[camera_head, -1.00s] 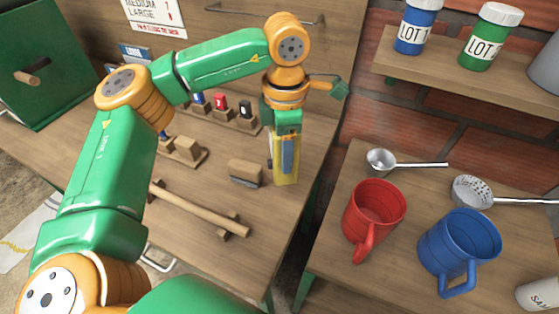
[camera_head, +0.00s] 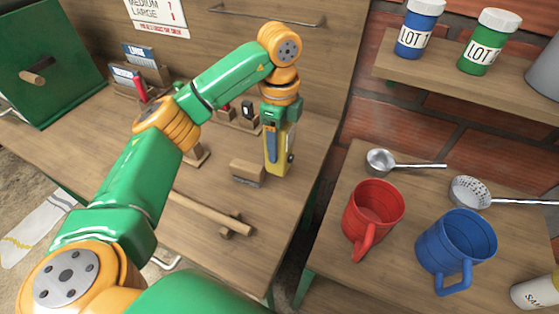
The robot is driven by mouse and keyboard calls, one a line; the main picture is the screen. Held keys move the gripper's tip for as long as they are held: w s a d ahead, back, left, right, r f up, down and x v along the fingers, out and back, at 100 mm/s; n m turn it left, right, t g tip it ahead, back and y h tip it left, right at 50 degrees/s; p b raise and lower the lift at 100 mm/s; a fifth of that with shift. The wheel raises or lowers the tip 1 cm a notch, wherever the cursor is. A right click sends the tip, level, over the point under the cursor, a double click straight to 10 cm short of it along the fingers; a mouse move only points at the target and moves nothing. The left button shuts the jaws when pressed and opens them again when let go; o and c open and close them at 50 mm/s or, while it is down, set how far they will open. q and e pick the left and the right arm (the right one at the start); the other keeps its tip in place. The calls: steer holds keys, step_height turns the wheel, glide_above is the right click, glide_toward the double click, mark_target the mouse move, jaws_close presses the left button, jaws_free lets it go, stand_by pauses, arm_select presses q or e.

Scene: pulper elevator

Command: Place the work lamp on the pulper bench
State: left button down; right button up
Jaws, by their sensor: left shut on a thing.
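The work lamp (camera_head: 282,155) is a slim yellow body with a blue-grey strip and a small dark knob. It is upright over the right part of the wooden pulper bench (camera_head: 208,240), beside a wooden brush. My left gripper (camera_head: 271,122) points down from above and is shut on the upper part of the lamp. The lamp's lower end is at or just above the bench top; I cannot tell if it touches. My right gripper is not in view.
The brush (camera_head: 247,171) and a wooden stick on rests (camera_head: 212,214) lie close to the lamp. Small holders stand behind my arm. A right-hand table holds a red mug (camera_head: 372,210), a blue mug (camera_head: 456,245) and ladles. Jars stand on a wall shelf.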

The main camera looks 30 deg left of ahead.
mark_target(279, 160)
arm_select(q)
step_height(279, 160, down, 5)
steer(key=shift+f+p, duration=0.1)
steer(key=shift+p, duration=0.45)
steer(key=shift+f, duration=0.3)
steer(key=shift+f, duration=0.15)
steer(key=shift+f, duration=0.15)
steer(key=shift+c, duration=0.6)
jaws_free()
steer(key=shift+r, duration=0.2)
